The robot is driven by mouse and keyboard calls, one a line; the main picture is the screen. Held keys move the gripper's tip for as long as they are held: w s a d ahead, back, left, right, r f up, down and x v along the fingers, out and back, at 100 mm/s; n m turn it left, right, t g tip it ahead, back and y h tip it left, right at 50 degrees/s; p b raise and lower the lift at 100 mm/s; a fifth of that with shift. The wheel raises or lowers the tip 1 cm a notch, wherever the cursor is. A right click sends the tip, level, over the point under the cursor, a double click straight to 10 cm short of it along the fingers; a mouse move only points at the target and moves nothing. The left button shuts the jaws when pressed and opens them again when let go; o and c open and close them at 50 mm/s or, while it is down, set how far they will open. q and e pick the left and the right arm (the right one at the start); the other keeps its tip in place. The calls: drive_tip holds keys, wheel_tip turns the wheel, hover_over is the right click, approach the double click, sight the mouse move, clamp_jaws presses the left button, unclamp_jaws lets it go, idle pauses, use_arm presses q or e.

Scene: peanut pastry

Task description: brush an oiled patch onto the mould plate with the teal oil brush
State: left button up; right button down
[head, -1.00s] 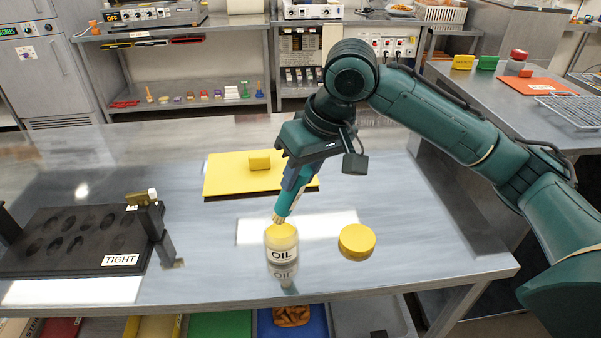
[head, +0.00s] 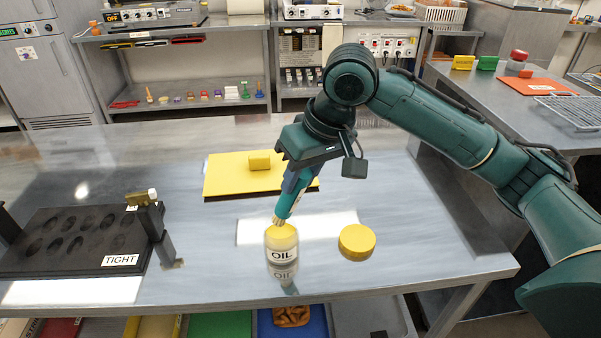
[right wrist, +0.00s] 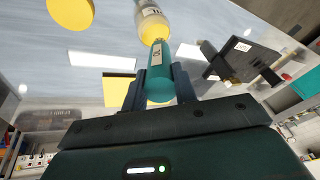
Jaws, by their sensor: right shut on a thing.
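The teal oil brush (head: 287,203) is held by my right gripper (head: 297,180), bristles down and a little tilted, at the mouth of the oil jar (head: 281,252). The bristle tip (head: 278,220) is at or just inside the jar's top; I cannot tell how deep. In the right wrist view the brush (right wrist: 160,78) sits between the shut fingers (right wrist: 160,88), with the jar (right wrist: 152,22) beyond it. The black mould plate (head: 75,262) with several oval hollows and a TIGHT label lies at the left. My left gripper is not in view.
The yellow lid (head: 357,241) lies right of the jar. A yellow board (head: 225,178) with a small yellow block (head: 259,161) lies behind. A dark upright post with a clamp (head: 153,225) stands at the mould plate's right edge. The table between jar and post is clear.

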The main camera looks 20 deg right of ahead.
drive_tip(key=shift+f, duration=0.35)
idle(0.4)
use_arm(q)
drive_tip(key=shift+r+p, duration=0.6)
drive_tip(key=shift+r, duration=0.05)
use_arm(e)
drive_tip(key=shift+s+f, duration=0.15)
drive_tip(key=shift+f, duration=0.05)
idle(2.1)
wheel_tip(320, 180, up, 4)
drive_tip(key=p, duration=0.4)
drive_tip(key=shift+f, duration=0.2)
wheel_tip(320, 180, up, 3)
drive_tip(key=p, duration=0.5)
drive_tip(key=shift+r, duration=0.2)
drive_tip(key=shift+r+p, duration=0.25)
drive_tip(key=shift+p, duration=0.2)
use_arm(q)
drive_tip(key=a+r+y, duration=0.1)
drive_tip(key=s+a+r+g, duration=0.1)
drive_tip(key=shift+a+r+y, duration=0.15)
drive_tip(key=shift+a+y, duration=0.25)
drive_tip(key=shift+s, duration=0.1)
use_arm(e)
drive_tip(key=shift+f, duration=0.1)
